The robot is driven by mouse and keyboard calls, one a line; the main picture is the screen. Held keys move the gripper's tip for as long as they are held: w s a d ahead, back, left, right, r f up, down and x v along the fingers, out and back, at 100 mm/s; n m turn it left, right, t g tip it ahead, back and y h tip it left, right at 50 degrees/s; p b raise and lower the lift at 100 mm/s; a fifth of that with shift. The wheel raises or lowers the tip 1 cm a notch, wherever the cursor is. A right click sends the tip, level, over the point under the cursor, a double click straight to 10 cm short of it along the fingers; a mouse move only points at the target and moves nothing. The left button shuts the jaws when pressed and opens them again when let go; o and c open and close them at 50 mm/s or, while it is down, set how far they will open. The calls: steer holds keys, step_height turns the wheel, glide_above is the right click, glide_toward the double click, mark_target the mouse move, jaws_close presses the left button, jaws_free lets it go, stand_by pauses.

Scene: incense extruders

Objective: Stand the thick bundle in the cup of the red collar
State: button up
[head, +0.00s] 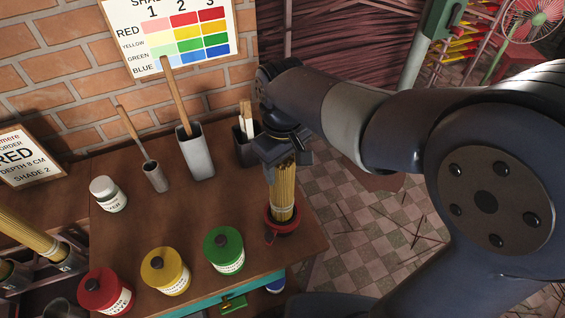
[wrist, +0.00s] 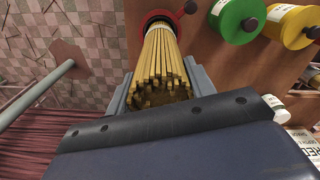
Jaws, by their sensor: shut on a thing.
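The thick bundle (head: 284,194) of yellow sticks stands nearly upright at the right part of the brown table. My gripper (head: 287,158) is shut on its upper part, with one jaw on each side in the wrist view (wrist: 162,95). The bundle (wrist: 160,60) shows its stick ends toward the wrist camera. Its lower end is within the ring of the red collar (head: 281,226), which also shows in the wrist view (wrist: 158,15). The cup floor is hidden, so I cannot tell whether the bundle touches bottom.
Green (head: 223,250), yellow (head: 165,272) and red (head: 104,293) dye jars stand along the table front. A grey holder (head: 196,153) and a dark holder (head: 245,150) stand behind. Another yellow bundle (head: 27,231) is at far left. The table's right edge is near the collar.

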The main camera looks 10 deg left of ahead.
steer(key=o, duration=1.7)
steer(key=shift+r, duration=0.1)
step_height(320, 180, up, 11)
steer(key=shift+f, duration=0.15)
steer(key=shift+f, duration=0.1)
step_height(320, 180, down, 10)
steer(key=shift+f, duration=0.15)
steer(key=shift+r+p, duration=1)
steer(key=shift+r, duration=0.3)
